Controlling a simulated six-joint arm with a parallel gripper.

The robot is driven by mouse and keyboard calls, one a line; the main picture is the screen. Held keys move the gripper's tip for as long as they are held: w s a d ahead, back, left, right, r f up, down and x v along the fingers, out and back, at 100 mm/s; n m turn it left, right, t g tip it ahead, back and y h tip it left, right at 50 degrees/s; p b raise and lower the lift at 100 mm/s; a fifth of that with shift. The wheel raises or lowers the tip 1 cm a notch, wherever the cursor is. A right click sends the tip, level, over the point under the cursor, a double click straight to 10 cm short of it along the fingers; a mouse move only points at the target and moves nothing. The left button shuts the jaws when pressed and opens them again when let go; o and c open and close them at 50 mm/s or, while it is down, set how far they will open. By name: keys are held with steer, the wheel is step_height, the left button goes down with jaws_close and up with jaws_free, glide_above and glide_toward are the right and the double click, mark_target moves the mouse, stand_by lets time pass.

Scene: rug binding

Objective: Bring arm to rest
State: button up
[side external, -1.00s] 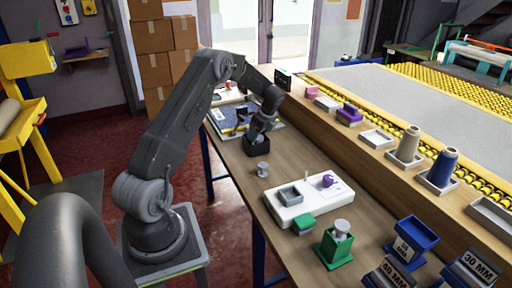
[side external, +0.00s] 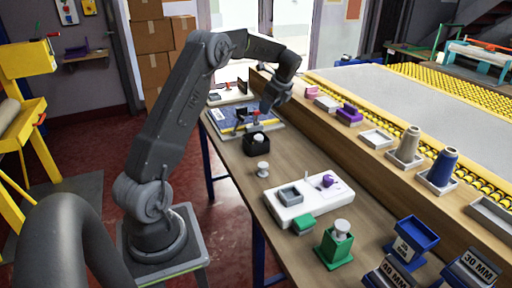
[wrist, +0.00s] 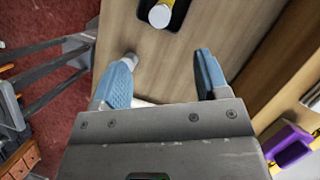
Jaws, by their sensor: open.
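A grey spool-like piece (side external: 263,169) stands before the black holder. A white tray (side external: 318,206), a green holder (side external: 333,245) and a blue holder (side external: 411,238) stand nearer the front. Cones of thread (side external: 408,145) line the raised ledge at right. A blue board lies behind.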

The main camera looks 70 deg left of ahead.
steer(key=s+d+r+n+t+h, duration=0.15)
steer(key=s+d+r+n, duration=0.35)
steer(key=d, duration=0.6)
steer(key=s+d+r+n+t, duration=0.1)
steer(key=s+d+r+t, duration=0.2)
steer(key=d+r, duration=0.65)
steer(key=s+d+f+n+t+h, duration=0.1)
steer(key=s+d+f+n, duration=0.1)
steer(key=s+d, duration=0.5)
steer(key=s+d+f+n+t+h, duration=0.1)
steer(key=s+d+f+n+t, duration=0.1)
steer(key=s+d, duration=0.6)
steer(key=shift+s+d+f+n, duration=0.2)
steer(key=shift+d+f+n, duration=0.25)
steer(key=shift+n, duration=0.55)
steer(key=shift+h, duration=0.25)
